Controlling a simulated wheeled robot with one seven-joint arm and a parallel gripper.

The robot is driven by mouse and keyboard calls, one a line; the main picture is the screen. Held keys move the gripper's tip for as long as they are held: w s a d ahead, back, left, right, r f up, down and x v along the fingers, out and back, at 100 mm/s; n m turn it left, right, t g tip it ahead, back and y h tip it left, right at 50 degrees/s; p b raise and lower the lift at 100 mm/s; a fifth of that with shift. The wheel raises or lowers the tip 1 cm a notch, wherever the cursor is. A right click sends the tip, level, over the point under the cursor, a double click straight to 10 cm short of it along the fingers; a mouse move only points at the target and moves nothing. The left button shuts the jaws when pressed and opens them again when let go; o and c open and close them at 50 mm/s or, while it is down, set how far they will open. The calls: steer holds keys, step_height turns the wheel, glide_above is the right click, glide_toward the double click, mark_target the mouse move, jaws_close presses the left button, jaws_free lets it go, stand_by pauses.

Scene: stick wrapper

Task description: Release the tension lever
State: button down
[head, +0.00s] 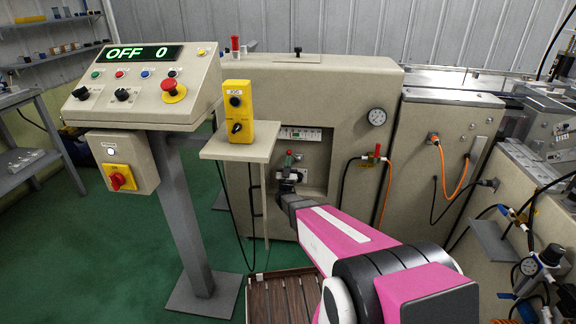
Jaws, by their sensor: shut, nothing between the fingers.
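A small lever with a red and green top (289,158) stands in the recess of the beige machine, below a scale strip (300,134). It may be the tension lever; no readable label confirms this. My gripper (288,180) is at the recess, just below that top, at the end of my pink and white arm. It is shut with nothing held. The wrist and fingers hide the lower part of the lever, and I cannot tell whether they touch it.
A control console (145,88) reading "OFF 0" stands at left, beside a yellow pendant (237,112) on a small shelf (240,147). A slatted crate (284,298) is below.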

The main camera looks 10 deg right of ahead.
mark_target(295, 156)
steer(key=shift+r+m+g+h, duration=0.15)
steer(key=shift+m+g+h, duration=0.15)
steer(key=shift+m+h, duration=0.55)
steer(key=shift+r+m+g+h, duration=0.1)
steer(key=shift+m+g+h, duration=0.2)
steer(key=shift+m+h, duration=0.5)
steer(key=d+m+g+h, duration=0.1)
steer(key=m+g+h, duration=0.1)
steer(key=m, duration=0.2)
steer(key=d+r+m+g+h, duration=0.1)
steer(key=m+g+h, duration=0.2)
steer(key=m, duration=0.1)
steer(key=d+r+m+g+h, duration=0.1)
steer(key=m+g+h, duration=0.1)
steer(key=m+g, duration=0.1)
steer(key=shift+s+r+m+h, duration=0.2)
steer(key=shift+s+m+h, duration=0.2)
steer(key=shift+m, duration=0.35)
steer(key=d+m+g, duration=0.2)
steer(key=shift+s+m+g, duration=0.3)
steer(key=shift+m+g, duration=0.1)
steer(key=shift+r, duration=0.1)
